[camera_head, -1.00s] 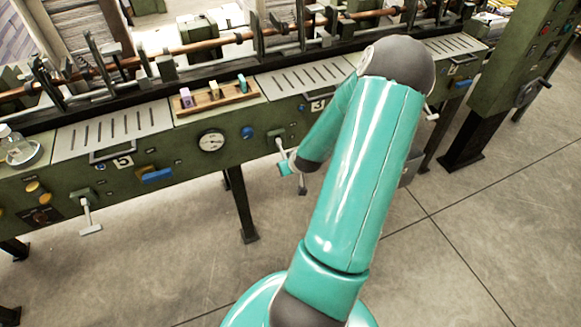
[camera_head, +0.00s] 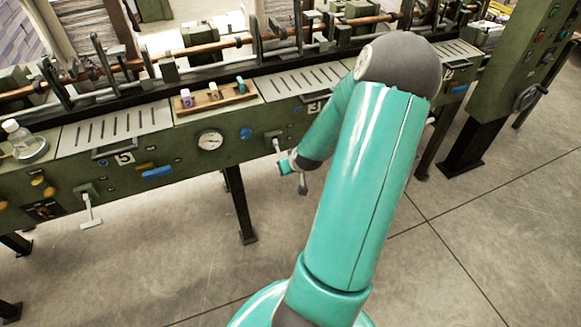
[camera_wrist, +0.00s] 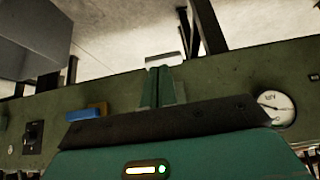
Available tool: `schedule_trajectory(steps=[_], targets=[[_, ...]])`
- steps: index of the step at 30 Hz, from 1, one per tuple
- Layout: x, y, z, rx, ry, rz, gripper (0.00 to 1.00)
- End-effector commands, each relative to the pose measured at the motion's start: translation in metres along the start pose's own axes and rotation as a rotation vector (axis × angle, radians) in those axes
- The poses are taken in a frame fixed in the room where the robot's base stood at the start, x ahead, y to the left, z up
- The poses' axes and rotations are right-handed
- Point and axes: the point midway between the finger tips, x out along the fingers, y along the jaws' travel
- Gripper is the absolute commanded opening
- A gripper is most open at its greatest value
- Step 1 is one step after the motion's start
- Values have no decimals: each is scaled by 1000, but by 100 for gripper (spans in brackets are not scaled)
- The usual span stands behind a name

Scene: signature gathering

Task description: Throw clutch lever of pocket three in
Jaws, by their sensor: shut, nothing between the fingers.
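The clutch lever of pocket three (camera_head: 277,147) sticks out from the green front panel, left of the plate marked 3 (camera_head: 315,107). Its lower part is largely hidden by my gripper (camera_head: 285,167), which is at the lever below its mount. In the wrist view, which looks upside down, my gripper's green fingers (camera_wrist: 159,84) are shut with nothing between them. A pale block, seemingly the lever's end (camera_wrist: 164,60), shows just beyond the fingertips. I cannot tell whether they touch.
A round gauge (camera_head: 210,141) and a blue knob (camera_head: 246,133) are left of the lever. Pocket five's lever (camera_head: 90,210) hangs farther left. A blue handle (camera_wrist: 88,112) is beside the fingers in the wrist view. Machine legs (camera_head: 240,205) stand below; the floor (camera_head: 180,250) in front is clear.

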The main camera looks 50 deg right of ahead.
Motion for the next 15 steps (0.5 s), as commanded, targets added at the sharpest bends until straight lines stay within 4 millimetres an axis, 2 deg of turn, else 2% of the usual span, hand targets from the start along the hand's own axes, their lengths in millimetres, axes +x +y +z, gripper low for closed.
schedule_trajectory(steps=[9, 15], targets=[[-44, -1, 30, -2, 1, 1, 0], [-61, -1, 42, -2, 2, -1, 0]])
